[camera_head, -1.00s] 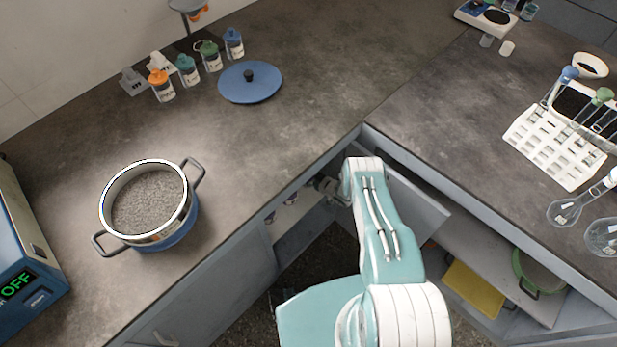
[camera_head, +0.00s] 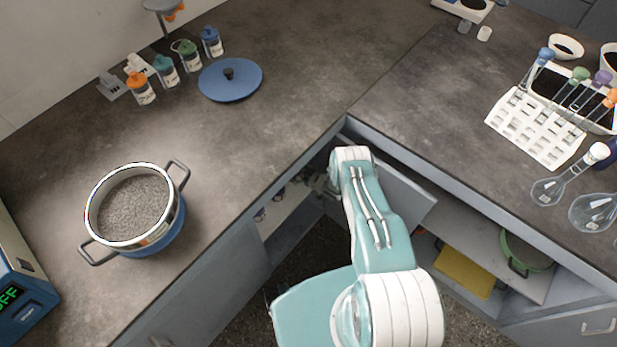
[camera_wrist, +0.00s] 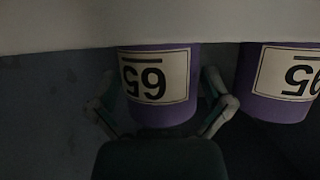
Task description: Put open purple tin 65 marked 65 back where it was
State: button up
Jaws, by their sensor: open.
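The purple tin (camera_wrist: 160,108) with a white label marked 65 is in the middle of the wrist view. Its label appears upside down, and the tin meets a pale surface (camera_wrist: 60,25) at the top of the picture. My gripper (camera_wrist: 163,106) is open, with one finger on each side of this tin. I cannot tell whether the fingers touch it. In the head view my gripper (camera_head: 322,184) is partly hidden inside the cupboard under the corner of the bench. The tin cannot be made out there. Whether the tin is open does not show.
A second purple tin (camera_wrist: 285,85), its label cut off, stands close to the right in the wrist view. An open cupboard door (camera_head: 405,195) is beside my arm. A sieve pot (camera_head: 135,210) and a blue lid (camera_head: 230,85) are on the bench above.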

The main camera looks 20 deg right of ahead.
jog(key=v, duration=1.1)
jog(key=shift+f, duration=0.1)
